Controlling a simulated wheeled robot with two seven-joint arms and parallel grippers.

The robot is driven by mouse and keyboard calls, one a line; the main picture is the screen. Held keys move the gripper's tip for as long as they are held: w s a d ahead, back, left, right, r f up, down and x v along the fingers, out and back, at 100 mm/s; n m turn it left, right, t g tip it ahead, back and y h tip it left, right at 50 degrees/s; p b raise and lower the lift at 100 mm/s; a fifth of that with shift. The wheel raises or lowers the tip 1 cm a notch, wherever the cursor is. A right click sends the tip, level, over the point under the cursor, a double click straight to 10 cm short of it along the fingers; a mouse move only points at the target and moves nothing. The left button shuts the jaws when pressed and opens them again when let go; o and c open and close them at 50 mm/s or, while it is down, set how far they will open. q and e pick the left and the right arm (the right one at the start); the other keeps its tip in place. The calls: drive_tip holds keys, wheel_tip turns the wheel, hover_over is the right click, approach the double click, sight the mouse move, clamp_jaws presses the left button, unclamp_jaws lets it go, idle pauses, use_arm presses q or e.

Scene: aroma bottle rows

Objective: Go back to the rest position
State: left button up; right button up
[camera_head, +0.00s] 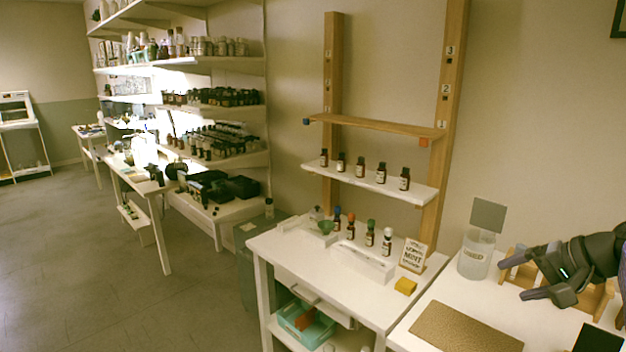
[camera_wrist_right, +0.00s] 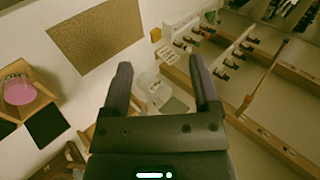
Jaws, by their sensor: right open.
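My right gripper (camera_head: 514,279) is in the head view at the right, over the right-hand white table (camera_head: 408,335). Its two dark fingers are spread and point left, with nothing between them. The right wrist view also shows this gripper (camera_wrist_right: 160,63) open and empty; a clear jar (camera_wrist_right: 155,90) appears beyond the fingers, apart from them. In the head view the frosted, labelled jar (camera_head: 476,258) stands just left of the fingers. A wooden rack (camera_head: 507,275) is partly hidden behind and below the gripper. My left gripper is not in view.
A brown mat (camera_head: 465,328) lies on the right table. The left table holds several dropper bottles (camera_head: 369,233) at a white block, a mint sign (camera_head: 413,255) and a yellow block (camera_head: 405,286). Several bottles (camera_head: 381,173) stand on the white wall shelf; the wooden shelf (camera_head: 375,125) above is empty.

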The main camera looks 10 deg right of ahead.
wheel_tip(320, 180, down, 21)
drive_tip(key=s+a+g+h+b, duration=0.2)
drive_tip(key=g+h, duration=0.1)
drive_tip(key=s+a+f+n+g+h+b, duration=0.1)
drive_tip(key=s+a+f+n, duration=0.1)
drive_tip(key=s+f, duration=0.7)
drive_tip(key=s+a+f+n+g+h+b, duration=0.1)
drive_tip(key=s+a+f+n+g+h, duration=0.3)
drive_tip(key=f, duration=0.9)
use_arm(q)
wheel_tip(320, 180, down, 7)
drive_tip(key=b, duration=0.3)
use_arm(e)
drive_tip(key=s+a+f+n+y, duration=0.1)
drive_tip(key=s+a+f, duration=0.3)
drive_tip(key=s, duration=0.5)
drive_tip(key=s+a+f+n+y, duration=0.1)
drive_tip(key=s+a+f+n, duration=0.2)
drive_tip(key=s, duration=0.6)
drive_tip(key=s+a+f+n+t, duration=0.1)
drive_tip(key=s+a+f+n, duration=0.1)
drive_tip(key=s+a+f, duration=0.4)
drive_tip(key=s, duration=0.3)
drive_tip(key=shift+s+y, duration=0.35)
drive_tip(key=shift+y, duration=0.05)
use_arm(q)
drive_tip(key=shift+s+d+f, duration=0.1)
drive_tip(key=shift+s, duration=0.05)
use_arm(e)
drive_tip(key=shift+d, duration=0.1)
